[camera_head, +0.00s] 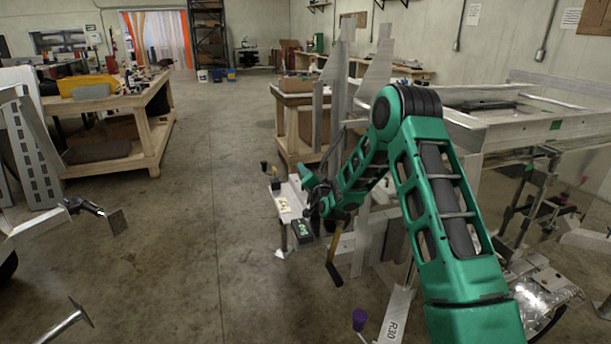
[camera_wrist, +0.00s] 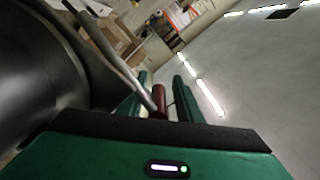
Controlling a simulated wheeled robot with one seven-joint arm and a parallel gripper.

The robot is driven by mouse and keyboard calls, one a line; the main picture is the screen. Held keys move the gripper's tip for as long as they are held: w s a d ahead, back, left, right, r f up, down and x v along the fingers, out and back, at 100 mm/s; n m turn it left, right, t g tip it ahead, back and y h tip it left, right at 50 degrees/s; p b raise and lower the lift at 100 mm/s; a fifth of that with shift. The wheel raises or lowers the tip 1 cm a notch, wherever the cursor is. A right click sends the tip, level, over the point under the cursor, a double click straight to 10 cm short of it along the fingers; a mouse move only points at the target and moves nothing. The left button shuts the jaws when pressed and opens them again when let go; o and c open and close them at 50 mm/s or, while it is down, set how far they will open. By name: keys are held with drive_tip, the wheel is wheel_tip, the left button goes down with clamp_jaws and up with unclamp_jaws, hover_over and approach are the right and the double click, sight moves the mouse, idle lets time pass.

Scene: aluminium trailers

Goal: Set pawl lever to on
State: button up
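My gripper (camera_wrist: 161,78) shows in the wrist view with its green fingers apart. A dark red, rod-like piece (camera_wrist: 159,100) stands between them, with a visible gap on either side. A bent metal bar (camera_wrist: 112,48) runs down from the upper left towards this piece; I cannot tell whether they join. In the head view my gripper (camera_head: 316,193) is at the front of the trailer tongue (camera_head: 288,200), beside its metal plate. The pawl lever cannot be picked out for certain, and its setting cannot be read. My arm hides part of the tongue.
A crank with a yellowish handle (camera_head: 333,273) hangs below my gripper. A dark box with a green label (camera_head: 303,231) sits on the tongue. A purple-topped post (camera_head: 359,320) stands nearer. A wooden workbench (camera_head: 150,125) is at left. The concrete floor (camera_head: 200,240) between is clear.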

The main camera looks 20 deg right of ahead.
drive_tip(key=shift+d, duration=0.15)
drive_tip(key=shift+r, duration=0.35)
drive_tip(key=s+a+r, duration=0.5)
drive_tip(key=a+r, duration=0.5)
drive_tip(key=shift+a, duration=0.3)
drive_tip(key=shift+d+r, duration=0.1)
